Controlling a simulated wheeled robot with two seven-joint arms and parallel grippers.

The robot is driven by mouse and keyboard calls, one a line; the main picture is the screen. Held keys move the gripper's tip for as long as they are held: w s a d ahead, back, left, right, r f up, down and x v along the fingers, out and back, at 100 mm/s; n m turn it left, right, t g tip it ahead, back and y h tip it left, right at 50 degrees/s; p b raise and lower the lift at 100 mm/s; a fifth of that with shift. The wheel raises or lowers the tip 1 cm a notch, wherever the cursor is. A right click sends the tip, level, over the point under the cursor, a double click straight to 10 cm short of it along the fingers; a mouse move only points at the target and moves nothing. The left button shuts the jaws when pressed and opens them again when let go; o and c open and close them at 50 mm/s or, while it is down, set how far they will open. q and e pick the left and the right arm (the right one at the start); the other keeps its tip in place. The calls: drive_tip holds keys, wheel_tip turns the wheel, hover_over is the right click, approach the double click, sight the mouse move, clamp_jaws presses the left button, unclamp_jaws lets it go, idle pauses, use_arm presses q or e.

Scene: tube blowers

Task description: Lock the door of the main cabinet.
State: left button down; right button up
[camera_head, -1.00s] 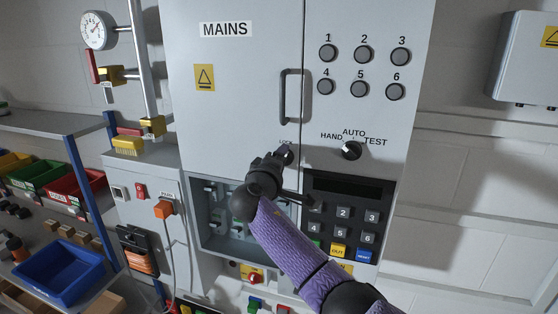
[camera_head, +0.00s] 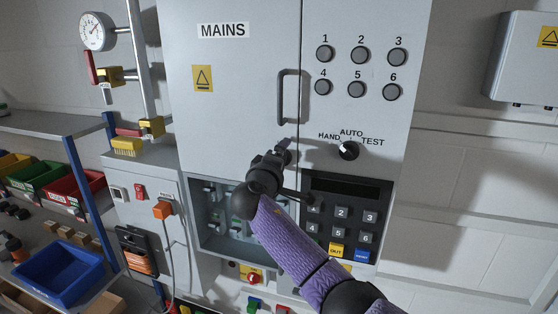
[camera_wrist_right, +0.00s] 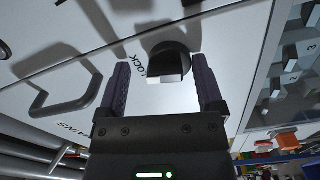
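The grey main cabinet door (camera_head: 235,110), labelled MAINS, looks closed. It has a dark vertical handle (camera_head: 289,97) at its right edge; the handle also shows in the right wrist view (camera_wrist_right: 65,90). A black round lock knob (camera_wrist_right: 168,62), with a pale face and LOCK printed beside it, is in the right wrist view. My right gripper (camera_head: 283,150) is in front of the door's lower right corner and hides the knob in the head view. In the wrist view the right gripper (camera_wrist_right: 160,70) is open, one finger each side of the knob, with gaps showing. My left gripper is not in view.
Right of the door are numbered buttons (camera_head: 360,55), a HAND/AUTO/TEST selector (camera_head: 348,150) and a keypad (camera_head: 342,215). An open recess (camera_head: 208,238) lies below the door. A pipe with a gauge (camera_head: 97,31) and shelves with bins (camera_head: 58,270) stand at the left.

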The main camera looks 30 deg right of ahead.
drive_tip(key=shift+a+f, duration=0.2)
drive_tip(key=b+v, duration=0.2)
drive_tip(key=v, duration=0.7)
drive_tip(key=shift+s+a+b, duration=0.2)
drive_tip(key=shift+s+b, duration=0.15)
drive_tip(key=shift+r, duration=0.1)
